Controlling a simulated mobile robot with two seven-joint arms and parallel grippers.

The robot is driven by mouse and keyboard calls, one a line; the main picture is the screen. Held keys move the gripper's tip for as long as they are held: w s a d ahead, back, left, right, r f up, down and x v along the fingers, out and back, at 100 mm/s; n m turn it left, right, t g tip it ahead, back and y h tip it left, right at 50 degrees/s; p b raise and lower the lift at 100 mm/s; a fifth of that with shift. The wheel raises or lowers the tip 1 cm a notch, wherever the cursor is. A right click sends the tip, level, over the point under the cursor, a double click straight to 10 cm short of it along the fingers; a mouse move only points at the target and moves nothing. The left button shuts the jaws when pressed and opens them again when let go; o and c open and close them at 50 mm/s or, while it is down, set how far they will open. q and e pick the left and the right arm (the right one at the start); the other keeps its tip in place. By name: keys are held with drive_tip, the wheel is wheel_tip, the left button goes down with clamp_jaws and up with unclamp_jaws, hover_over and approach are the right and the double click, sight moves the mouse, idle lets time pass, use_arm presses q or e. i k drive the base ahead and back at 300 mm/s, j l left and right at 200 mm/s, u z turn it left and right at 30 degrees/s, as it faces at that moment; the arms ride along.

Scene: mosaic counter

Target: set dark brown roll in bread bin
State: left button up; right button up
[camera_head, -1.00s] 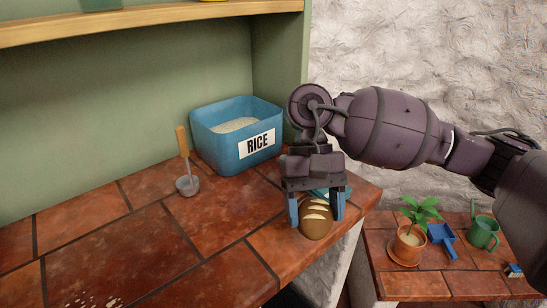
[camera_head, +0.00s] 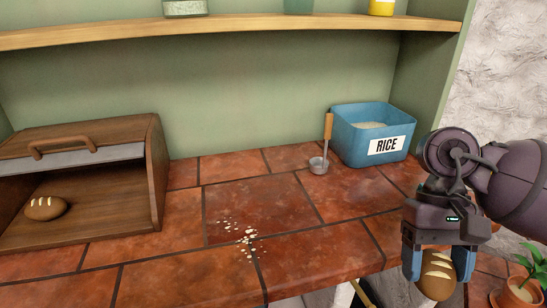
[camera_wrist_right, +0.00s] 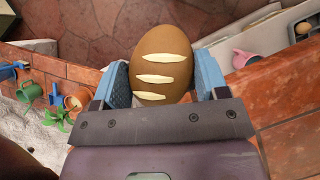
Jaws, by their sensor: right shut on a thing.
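The dark brown roll (camera_head: 436,277) with pale slashes is between the blue fingers of my right gripper (camera_head: 438,268), near the counter's right front edge. In the right wrist view the roll (camera_wrist_right: 160,66) sits between both fingers of the gripper (camera_wrist_right: 163,84), with floor seen beyond it. The wooden bread bin (camera_head: 156,175) stands at the left of the counter with its front open. Another brown roll (camera_head: 45,208) lies inside it at the left. My left gripper is not in view.
A blue rice box (camera_head: 348,143) and a wooden-handled scoop (camera_head: 318,165) stand at the back right. Scattered grains (camera_head: 246,237) lie mid-counter. A shelf (camera_head: 250,30) runs above. The tiles between bin and scoop are otherwise clear. A potted plant (camera_head: 519,294) is at lower right.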

sight(116, 207)
drive_tip(key=k+j+u, duration=0.2)
drive_tip(key=k+j, duration=0.25)
drive_tip(key=k+u, duration=0.1)
drive_tip(key=u, duration=1.4)
